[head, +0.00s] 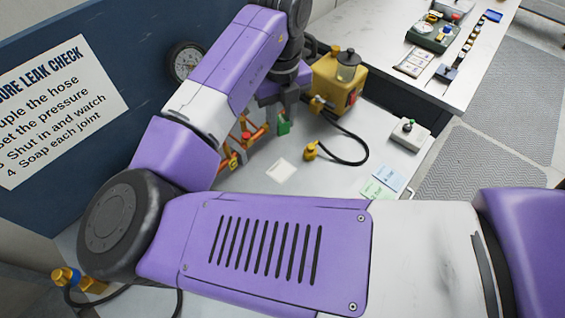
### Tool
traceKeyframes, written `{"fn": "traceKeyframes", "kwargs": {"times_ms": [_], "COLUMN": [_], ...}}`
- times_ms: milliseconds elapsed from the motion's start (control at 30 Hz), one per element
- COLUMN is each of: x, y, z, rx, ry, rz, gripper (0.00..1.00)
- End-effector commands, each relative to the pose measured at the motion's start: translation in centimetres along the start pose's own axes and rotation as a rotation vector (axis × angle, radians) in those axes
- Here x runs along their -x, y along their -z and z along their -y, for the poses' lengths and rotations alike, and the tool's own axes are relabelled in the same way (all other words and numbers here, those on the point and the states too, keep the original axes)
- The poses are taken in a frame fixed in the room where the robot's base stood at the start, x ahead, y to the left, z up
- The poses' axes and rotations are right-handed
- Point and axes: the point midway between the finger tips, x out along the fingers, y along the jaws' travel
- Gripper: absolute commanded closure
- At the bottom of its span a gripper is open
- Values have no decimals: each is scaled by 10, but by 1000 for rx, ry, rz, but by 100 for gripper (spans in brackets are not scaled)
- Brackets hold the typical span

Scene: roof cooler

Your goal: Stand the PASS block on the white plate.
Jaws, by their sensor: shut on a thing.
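A small green block (284,124), which I take for the PASS block, is at the end of my gripper (282,112). No lettering on it is readable from here. My gripper points down and is shut on the block; part of the fingers is hard to make out. The block appears upright and raised above the bench. The white plate (281,170) is a flat, pale square on the bench, nearer than the block. It is bare, and the block is apart from it.
Red and brass pipe fittings (240,142) stand left of the block. A yellow pump unit (339,82) stands behind right, with a black hose (358,150) ending in a brass fitting. Green and blue cards (378,190) and a switch box (409,135) lie right.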

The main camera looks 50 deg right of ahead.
Motion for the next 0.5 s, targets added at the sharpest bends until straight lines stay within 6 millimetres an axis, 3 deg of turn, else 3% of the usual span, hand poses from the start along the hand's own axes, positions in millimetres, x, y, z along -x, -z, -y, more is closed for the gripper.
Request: {"fn": "traceKeyframes", "kwargs": {"times_ms": [300, 500], "x": [-79, -117], "y": [1, 1], "z": [0, 0], "rx": [5, 4], "ry": [2, 1], "rz": [-4, -2], "gripper": [100, 100]}}
